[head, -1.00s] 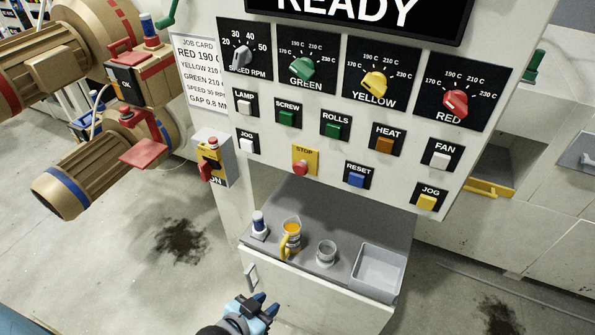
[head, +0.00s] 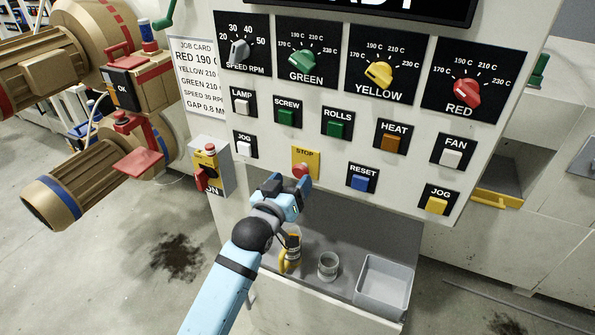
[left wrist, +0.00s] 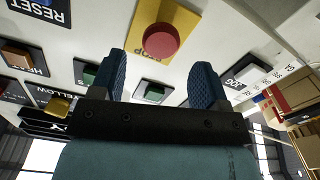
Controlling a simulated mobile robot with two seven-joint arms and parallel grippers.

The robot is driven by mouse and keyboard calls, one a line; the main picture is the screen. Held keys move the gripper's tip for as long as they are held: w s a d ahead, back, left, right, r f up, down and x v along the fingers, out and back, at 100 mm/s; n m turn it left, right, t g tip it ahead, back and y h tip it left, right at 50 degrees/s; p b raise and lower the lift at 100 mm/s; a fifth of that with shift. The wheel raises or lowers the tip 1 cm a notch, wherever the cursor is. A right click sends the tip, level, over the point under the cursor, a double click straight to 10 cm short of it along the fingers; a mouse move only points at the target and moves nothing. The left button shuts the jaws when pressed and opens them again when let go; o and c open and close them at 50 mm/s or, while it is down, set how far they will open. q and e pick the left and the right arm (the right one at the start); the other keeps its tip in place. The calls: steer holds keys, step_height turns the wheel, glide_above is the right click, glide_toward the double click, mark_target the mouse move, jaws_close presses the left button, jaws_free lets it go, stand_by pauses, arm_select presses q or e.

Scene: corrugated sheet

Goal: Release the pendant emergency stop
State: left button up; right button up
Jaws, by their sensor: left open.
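A red mushroom button (head: 301,170) sits on a yellow plate marked STOP on the white control panel (head: 300,215). In the left wrist view the red button (left wrist: 161,41) shows on its yellow plate (left wrist: 178,14), just beyond and between the fingertips. My left gripper (head: 288,187) is open and empty, its fingertips just below and at the STOP button. In the left wrist view the gripper (left wrist: 161,80) has its two blue fingers apart; contact cannot be told. A yellow box with another red button (head: 209,148) and a red lever hangs at the panel's left side. My right gripper is not seen.
Around the STOP plate are JOG (head: 244,147), ROLLS (head: 335,129) and RESET (head: 360,183) buttons, with temperature dials above.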

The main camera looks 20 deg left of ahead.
mark_target(298, 172)
arm_select(q)
steer(key=shift+w, duration=1.9)
steer(key=c, duration=0.9)
steer(key=shift+s+r+p, duration=0.15)
steer(key=shift+s+p, duration=0.25)
steer(key=shift+p, duration=0.35)
steer(key=shift+c, duration=0.2)
steer(key=shift+s, duration=0.25)
steer(key=shift+f, duration=0.25)
steer(key=o, duration=0.9)
steer(key=shift+r, duration=0.1)
steer(key=shift+o, duration=0.2)
